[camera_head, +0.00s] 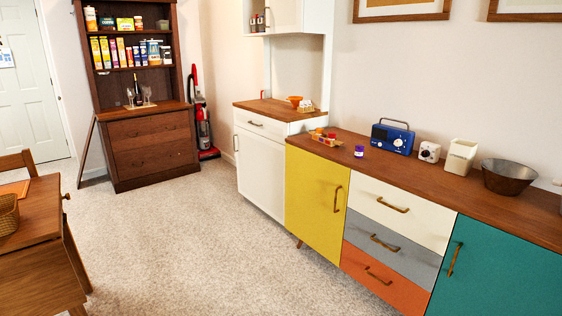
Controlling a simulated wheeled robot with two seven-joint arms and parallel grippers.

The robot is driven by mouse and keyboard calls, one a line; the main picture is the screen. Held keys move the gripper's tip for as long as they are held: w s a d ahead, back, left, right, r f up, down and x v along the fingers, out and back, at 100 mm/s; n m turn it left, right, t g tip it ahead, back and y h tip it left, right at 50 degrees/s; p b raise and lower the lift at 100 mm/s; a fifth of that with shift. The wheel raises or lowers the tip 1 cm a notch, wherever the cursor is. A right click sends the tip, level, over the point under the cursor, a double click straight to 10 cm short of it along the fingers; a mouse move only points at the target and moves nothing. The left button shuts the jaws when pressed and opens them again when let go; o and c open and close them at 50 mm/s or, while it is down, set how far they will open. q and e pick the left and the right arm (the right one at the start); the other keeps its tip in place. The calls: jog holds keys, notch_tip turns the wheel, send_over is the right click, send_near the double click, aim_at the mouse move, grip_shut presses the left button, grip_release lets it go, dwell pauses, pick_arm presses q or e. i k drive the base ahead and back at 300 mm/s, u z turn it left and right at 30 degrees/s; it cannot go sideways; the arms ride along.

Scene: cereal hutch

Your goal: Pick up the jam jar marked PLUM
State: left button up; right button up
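No label reading PLUM is legible from here. A small purple jar with a pale band (359,151) stands upright on the wooden top of the colourful sideboard, near its left end. A small tray with reddish and orange items (323,138) lies just left of it; I cannot tell what they are. Several small dark jars (257,23) stand in the open part of the white wall cabinet; their marks are too small to read. Neither of my grippers is in view.
The sideboard top (412,174) also holds a blue radio (392,137), a white box (461,157) and a dark bowl (508,177). A brown hutch (152,148) with cereal boxes stands at the back. A wooden table (36,226) is at left. The carpet (205,250) between is clear.

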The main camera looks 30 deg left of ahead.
aim_at(359, 149)
jog(key=u, duration=3.65)
jog(key=i, duration=0.2)
jog(key=z, duration=1.6)
jog(key=i, duration=1.55)
jog(key=z, duration=0.75)
jog(key=i, duration=1)
jog(key=z, duration=1.35)
jog(key=i, duration=0.15)
jog(key=z, duration=0.1)
jog(key=k, duration=1.15)
jog(key=z, duration=0.85)
jog(key=i, duration=1.45)
jog(key=u, duration=0.55)
jog(key=i, duration=1)
jog(key=u, duration=1.1)
